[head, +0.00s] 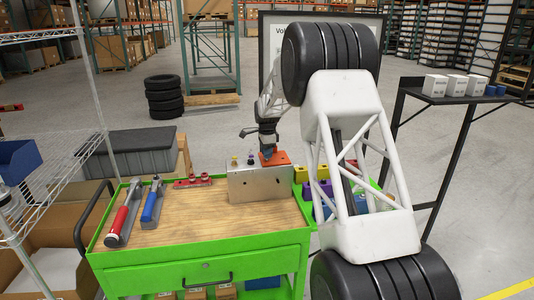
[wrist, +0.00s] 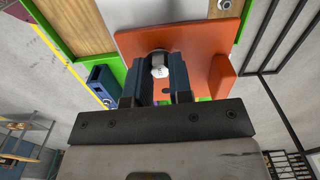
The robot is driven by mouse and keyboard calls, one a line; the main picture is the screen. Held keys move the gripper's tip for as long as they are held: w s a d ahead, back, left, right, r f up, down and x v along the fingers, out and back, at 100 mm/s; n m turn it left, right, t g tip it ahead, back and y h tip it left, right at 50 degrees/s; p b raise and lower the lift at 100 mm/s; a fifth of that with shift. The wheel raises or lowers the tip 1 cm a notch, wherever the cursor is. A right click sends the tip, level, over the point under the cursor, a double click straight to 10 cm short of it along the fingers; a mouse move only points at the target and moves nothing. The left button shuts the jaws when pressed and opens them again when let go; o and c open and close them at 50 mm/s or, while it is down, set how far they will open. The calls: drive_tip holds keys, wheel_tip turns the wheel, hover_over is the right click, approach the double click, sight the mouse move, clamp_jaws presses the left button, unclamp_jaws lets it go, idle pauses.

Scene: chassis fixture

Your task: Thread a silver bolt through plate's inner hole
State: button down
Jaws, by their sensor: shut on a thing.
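The silver box-shaped fixture (head: 262,184) stands on the cart's wooden top. An orange plate (head: 274,158) lies at the right of its top. In the wrist view the orange plate (wrist: 200,45) fills the upper right, with a raised block on its right side. My gripper (head: 268,141) is above the plate, pointing down. In the wrist view my gripper (wrist: 158,82) has its two fingers on either side of a silver bolt (wrist: 159,68), shut on it. The bolt's hex end shows over the plate. The inner hole is hidden, so I cannot tell whether the bolt is in it.
Another silver round part (wrist: 224,4) shows at the plate's far edge. Red (head: 122,216) and blue (head: 152,204) handled tools lie left on the cart. Coloured bins (head: 319,190) stand at right.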

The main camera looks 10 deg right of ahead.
drive_tip(key=n, duration=0.5)
drive_tip(key=shift+f, duration=0.35)
drive_tip(key=n, duration=0.4)
drive_tip(key=shift+s+f+n, duration=0.1)
drive_tip(key=shift+n, duration=0.3)
drive_tip(key=shift+m, duration=0.3)
